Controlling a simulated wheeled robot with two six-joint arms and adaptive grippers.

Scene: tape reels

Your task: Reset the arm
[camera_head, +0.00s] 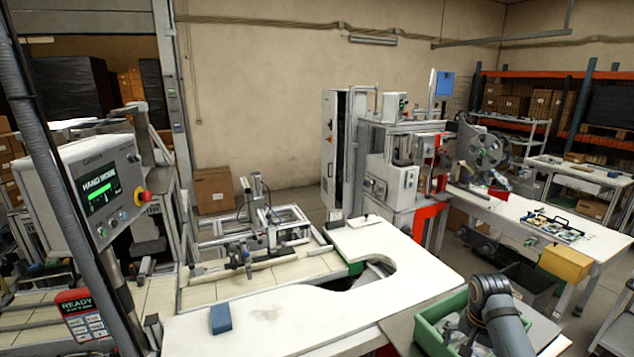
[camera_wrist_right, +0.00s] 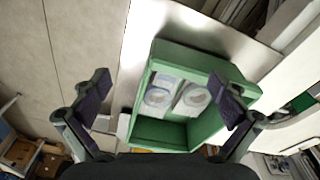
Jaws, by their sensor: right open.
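My right arm (camera_head: 496,308) comes in at the lower right of the head view, over the green bin; its gripper is hidden there. In the right wrist view my right gripper (camera_wrist_right: 160,103) is open, with its dark fingers wide apart and nothing between the tips. The green bin (camera_wrist_right: 160,136) lies beyond the fingers and holds two pale, round reels side by side (camera_wrist_right: 158,95) (camera_wrist_right: 196,97). The bin also shows in the head view (camera_head: 432,338), partly covered by my arm. My left gripper is not in view.
A white table (camera_head: 270,315) with a curved cut-out carries a blue block (camera_head: 221,318). A control panel (camera_head: 95,190) stands at left. A machine with a reel (camera_head: 484,150) stands behind. The white table is mostly clear.

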